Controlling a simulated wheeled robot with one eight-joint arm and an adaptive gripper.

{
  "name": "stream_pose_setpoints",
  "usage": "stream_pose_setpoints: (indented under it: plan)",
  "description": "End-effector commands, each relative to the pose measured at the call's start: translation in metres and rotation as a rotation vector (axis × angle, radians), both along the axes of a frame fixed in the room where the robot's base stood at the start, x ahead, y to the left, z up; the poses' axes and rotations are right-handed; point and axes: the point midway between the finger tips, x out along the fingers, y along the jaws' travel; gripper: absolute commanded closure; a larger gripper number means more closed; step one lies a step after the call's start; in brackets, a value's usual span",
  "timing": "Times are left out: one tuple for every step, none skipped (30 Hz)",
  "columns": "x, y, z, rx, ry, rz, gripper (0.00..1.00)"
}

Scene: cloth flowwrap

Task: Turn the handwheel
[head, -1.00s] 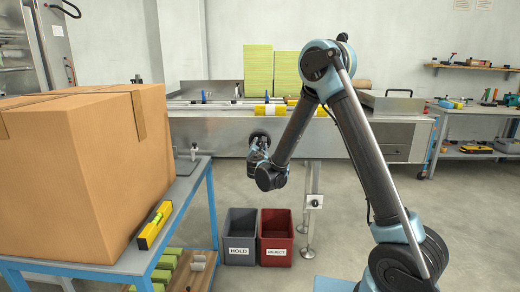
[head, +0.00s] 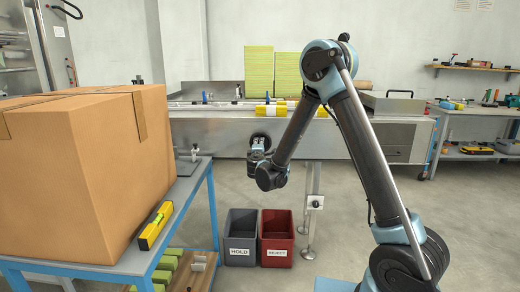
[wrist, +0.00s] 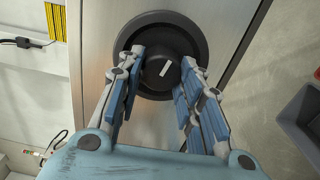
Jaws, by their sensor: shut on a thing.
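The handwheel (wrist: 150,27) is a dark round disc on the metal side panel. Its raised black hub (wrist: 160,86) carries a white line that slants up to the right in the wrist view. My gripper (wrist: 162,58) has its fingers on the left and right of the hub and is shut on it. In the head view, my gripper (head: 258,147) is at the front of the steel machine, and the handwheel (head: 262,137) shows only in part behind it.
A large cardboard box (head: 90,170) and a yellow level (head: 155,226) sit on the blue-framed table at the left. A grey bin (head: 240,243) and a red bin (head: 276,243) stand on the floor below the machine (head: 375,140). Open floor lies to the right of the bins.

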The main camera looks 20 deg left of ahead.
Motion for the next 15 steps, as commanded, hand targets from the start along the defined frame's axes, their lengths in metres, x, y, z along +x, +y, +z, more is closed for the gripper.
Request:
stream_pose_setpoints:
  plan:
    - [0.0006, -0.0038, -0.0012, 0.046, 0.014, -0.007, 0.9]
    - [0.0006, -0.0038, -0.0011, 0.073, 0.021, -0.007, 0.9]
    - [0.0006, -0.0038, -0.001, 0.11, 0.029, -0.007, 0.9]
    - [0.0007, -0.0039, -0.0009, 0.138, 0.036, -0.007, 0.9]
    - [0.0007, -0.0039, -0.0008, 0.166, 0.043, -0.007, 0.9]
    - [0.0007, -0.0039, -0.0007, 0.203, 0.051, -0.007, 0.9]
    - [0.0008, -0.0038, -0.0006, 0.231, 0.058, -0.007, 0.9]
    - [0.0008, -0.0038, -0.0005, 0.258, 0.064, -0.007, 0.9]
    - [0.0008, -0.0038, -0.0003, 0.295, 0.073, -0.007, 0.9]
    - [0.0009, -0.0038, -0.0002, 0.323, 0.08, -0.007, 0.9]
    - [0.0009, -0.0038, -0.0001, 0.351, 0.086, -0.007, 0.9]
    - [0.0009, -0.0038, 0.0, 0.387, 0.095, -0.007, 0.9]
    - [0.001, -0.0038, 0.0001, 0.415, 0.102, -0.007, 0.9]
    - [0.001, -0.0038, 0.0003, 0.443, 0.109, -0.007, 0.9]
    - [0.001, -0.0037, 0.0004, 0.48, 0.118, -0.007, 0.9]
